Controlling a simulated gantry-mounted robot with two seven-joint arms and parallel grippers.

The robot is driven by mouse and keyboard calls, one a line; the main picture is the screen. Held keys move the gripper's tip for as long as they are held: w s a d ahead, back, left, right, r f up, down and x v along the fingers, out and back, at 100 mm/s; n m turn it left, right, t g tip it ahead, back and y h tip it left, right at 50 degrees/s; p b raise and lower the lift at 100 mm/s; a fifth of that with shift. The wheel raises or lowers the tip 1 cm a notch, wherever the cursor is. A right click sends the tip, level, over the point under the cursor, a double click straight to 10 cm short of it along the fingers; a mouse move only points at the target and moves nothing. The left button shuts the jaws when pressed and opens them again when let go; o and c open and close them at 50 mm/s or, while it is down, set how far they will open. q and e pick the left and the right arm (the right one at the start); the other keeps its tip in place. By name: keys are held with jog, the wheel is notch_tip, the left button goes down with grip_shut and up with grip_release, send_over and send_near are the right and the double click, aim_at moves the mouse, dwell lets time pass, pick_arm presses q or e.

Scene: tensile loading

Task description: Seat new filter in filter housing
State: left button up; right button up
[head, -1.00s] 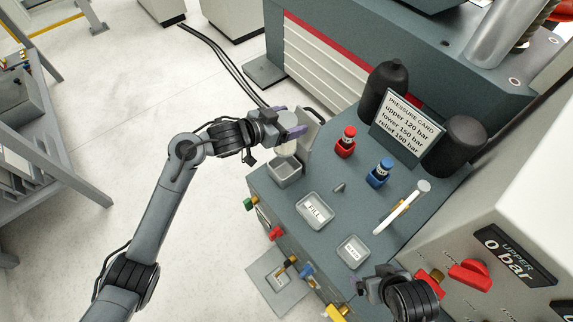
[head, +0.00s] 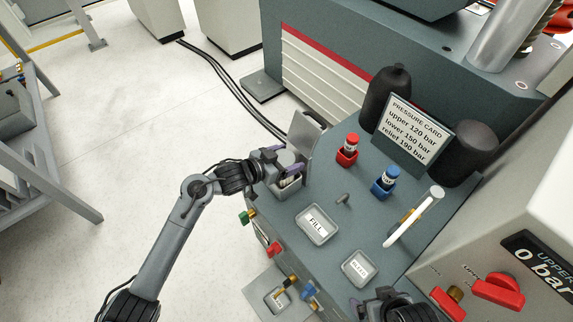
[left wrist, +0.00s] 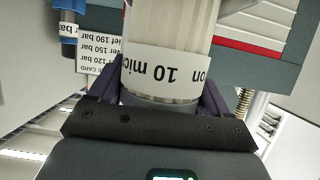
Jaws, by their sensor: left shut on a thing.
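My left gripper (head: 281,163) is shut on the new filter, a pale ribbed cylinder (left wrist: 172,22) with a white "10 micron" label that fills the middle of the left wrist view. In the head view the gripper is right over the grey box-shaped filter housing (head: 287,196), whose lid (head: 306,132) stands open. Only a pale bit of the filter (head: 289,182) shows at the housing's mouth. The gripper hides how deep it sits. My right gripper (head: 366,307) is partly in view at the bottom edge, and its fingers are unclear.
A pressure card (head: 413,132) stands between dark cylinders. The upper-pressure dial panel (head: 530,255) is at right.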

pick_arm(q)
notch_tip(320, 180, down, 2)
jog(key=shift+b, duration=0.3)
pick_arm(e)
jog(key=shift+f, duration=0.65)
jog(key=shift+d, duration=0.1)
pick_arm(q)
jog(key=shift+f, duration=0.15)
jog(key=o, duration=1.5)
jog(key=shift+o, duration=0.2)
